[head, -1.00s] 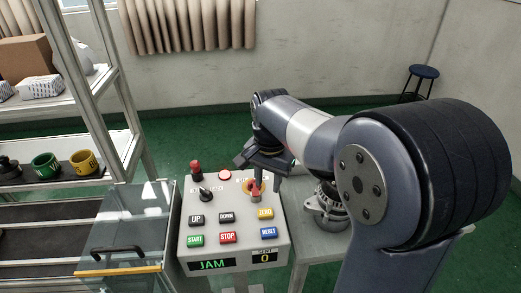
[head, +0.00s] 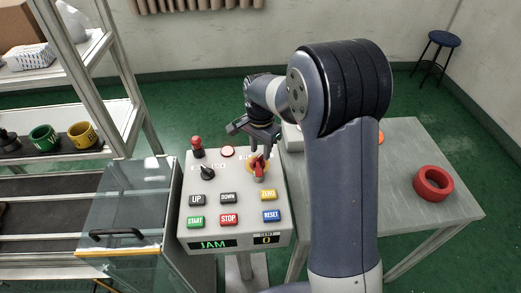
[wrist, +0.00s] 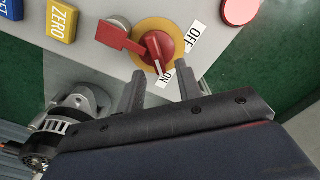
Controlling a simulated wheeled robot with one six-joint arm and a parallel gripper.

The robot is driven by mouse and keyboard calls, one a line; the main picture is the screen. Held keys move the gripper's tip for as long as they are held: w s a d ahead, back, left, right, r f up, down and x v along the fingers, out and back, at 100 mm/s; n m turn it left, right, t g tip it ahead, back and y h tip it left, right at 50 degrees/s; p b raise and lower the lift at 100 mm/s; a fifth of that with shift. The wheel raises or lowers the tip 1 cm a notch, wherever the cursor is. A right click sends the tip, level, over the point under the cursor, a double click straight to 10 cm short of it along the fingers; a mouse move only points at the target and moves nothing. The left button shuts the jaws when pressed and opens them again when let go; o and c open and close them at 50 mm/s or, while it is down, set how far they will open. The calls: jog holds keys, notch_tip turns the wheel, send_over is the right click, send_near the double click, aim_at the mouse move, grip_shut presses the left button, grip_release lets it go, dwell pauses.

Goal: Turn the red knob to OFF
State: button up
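The red knob (wrist: 166,45) sits on a yellow disc (wrist: 142,27) on the grey control panel (head: 236,238). In the wrist view, the OFF label (wrist: 195,39) is at its right and the ON label (wrist: 167,74) below it. The white mark on the knob points down toward ON. A red handle-like piece (wrist: 118,40) extends left of the knob. My gripper (wrist: 162,82) is open, its two fingers apart just below the knob, with nothing between the fingertips. In the head view, my gripper (head: 261,150) hangs over the red knob (head: 259,172), partly hiding it.
The panel has several push buttons, a black selector (head: 207,172), a red-topped post (head: 197,147) and a display reading JAM (head: 213,245). A clear-covered conveyor (head: 125,205) stands left. A table (head: 410,150) with a red ring (head: 433,183) stands right. An alternator (wrist: 75,110) shows below the panel.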

jog(key=shift+f, duration=0.75)
jog(key=shift+c, duration=0.4)
grip_shut()
